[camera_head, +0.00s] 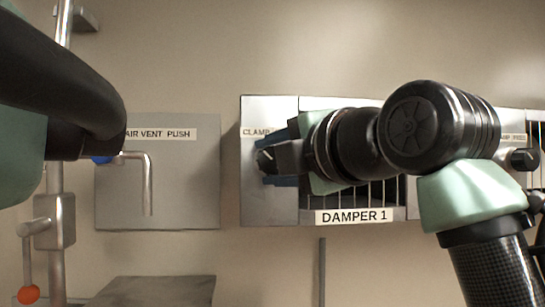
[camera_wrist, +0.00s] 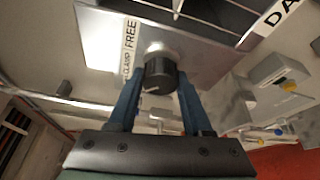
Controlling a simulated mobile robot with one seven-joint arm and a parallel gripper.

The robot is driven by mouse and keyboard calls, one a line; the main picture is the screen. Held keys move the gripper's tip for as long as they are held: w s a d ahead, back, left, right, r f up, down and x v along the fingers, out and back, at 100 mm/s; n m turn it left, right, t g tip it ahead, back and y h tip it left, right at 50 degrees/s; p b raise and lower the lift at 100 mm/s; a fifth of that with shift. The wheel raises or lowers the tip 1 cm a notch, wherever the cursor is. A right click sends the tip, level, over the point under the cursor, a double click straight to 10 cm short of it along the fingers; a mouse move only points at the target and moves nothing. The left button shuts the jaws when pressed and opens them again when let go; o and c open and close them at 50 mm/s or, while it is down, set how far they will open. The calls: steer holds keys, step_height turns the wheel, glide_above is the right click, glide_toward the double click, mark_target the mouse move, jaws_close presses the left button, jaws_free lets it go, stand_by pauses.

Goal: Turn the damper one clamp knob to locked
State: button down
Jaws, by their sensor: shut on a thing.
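The damper one clamp knob (camera_wrist: 161,74) is a black round knob on a metal plate (camera_wrist: 100,40), beside a label that reads "CLAMP" and "FREE". My gripper (camera_wrist: 158,85) is shut on the knob, with one blue finger on each side of it. In the head view my gripper (camera_head: 268,162) is at the left part of the damper 1 panel (camera_head: 270,210). The knob is mostly hidden there by the fingers and wrist. The knob's pointer setting is too unclear to read.
A grey "AIR VENT PUSH" panel (camera_head: 190,175) with a bent metal handle (camera_head: 149,180) is left of the damper panel. Another black knob (camera_head: 522,159) is at the far right. A grey box top (camera_head: 155,291) is below. An orange ball (camera_head: 28,294) is at lower left.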

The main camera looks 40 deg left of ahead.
stand_by(0.4)
steer(key=shift+c, duration=1.7)
jaws_free()
steer(key=b+v, duration=0.6)
steer(key=v, duration=0.7)
steer(key=shift+r, duration=0.1)
